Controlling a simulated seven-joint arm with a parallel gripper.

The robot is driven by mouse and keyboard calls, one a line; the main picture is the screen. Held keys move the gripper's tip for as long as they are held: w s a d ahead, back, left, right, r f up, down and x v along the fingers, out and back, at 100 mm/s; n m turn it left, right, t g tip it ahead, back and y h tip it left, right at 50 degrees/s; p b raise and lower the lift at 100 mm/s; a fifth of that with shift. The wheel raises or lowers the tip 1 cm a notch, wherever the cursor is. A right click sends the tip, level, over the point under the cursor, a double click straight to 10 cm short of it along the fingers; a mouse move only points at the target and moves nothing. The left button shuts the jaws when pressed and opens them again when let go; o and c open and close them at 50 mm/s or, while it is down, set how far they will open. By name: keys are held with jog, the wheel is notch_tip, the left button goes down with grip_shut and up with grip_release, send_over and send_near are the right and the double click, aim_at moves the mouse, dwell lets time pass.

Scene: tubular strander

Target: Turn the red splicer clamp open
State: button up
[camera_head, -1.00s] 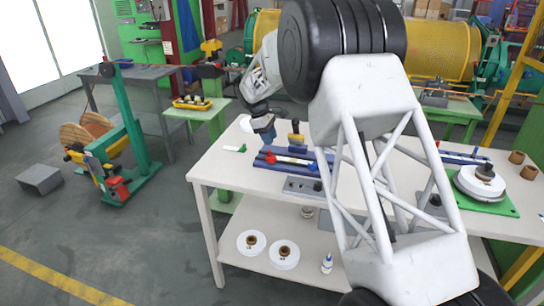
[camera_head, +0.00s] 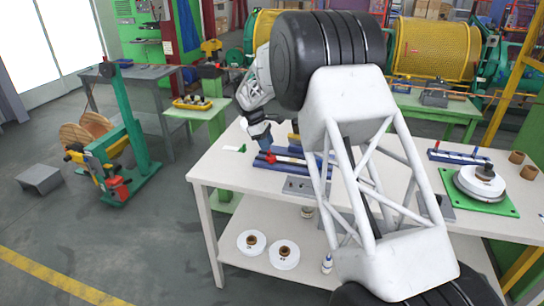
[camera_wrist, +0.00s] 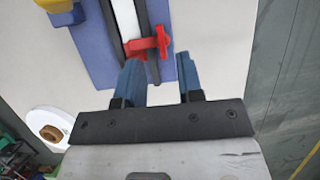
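The red splicer clamp (camera_wrist: 148,44) sits across the pale strip of the blue splicer (camera_wrist: 92,45) in the wrist view. In the head view the clamp (camera_head: 269,157) is at the left end of the splicer (camera_head: 291,167) on the white table. My gripper (camera_wrist: 159,62) is open, with two blue fingers apart and nothing held. Its fingertips are just short of the clamp's right end, which lies in line with the gap between them. I cannot tell whether they touch it. In the head view the gripper (camera_head: 261,141) is partly hidden by my wrist.
A yellow-handled piece (camera_wrist: 60,5) stands left of the clamp in the wrist view. A white spool (camera_wrist: 50,129) shows lower left. On the table's right are another blue fixture (camera_head: 459,156) and a green plate (camera_head: 500,207).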

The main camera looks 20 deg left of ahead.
jog(key=shift+x, duration=3.05)
jog(key=shift+r, duration=0.1)
grip_shut()
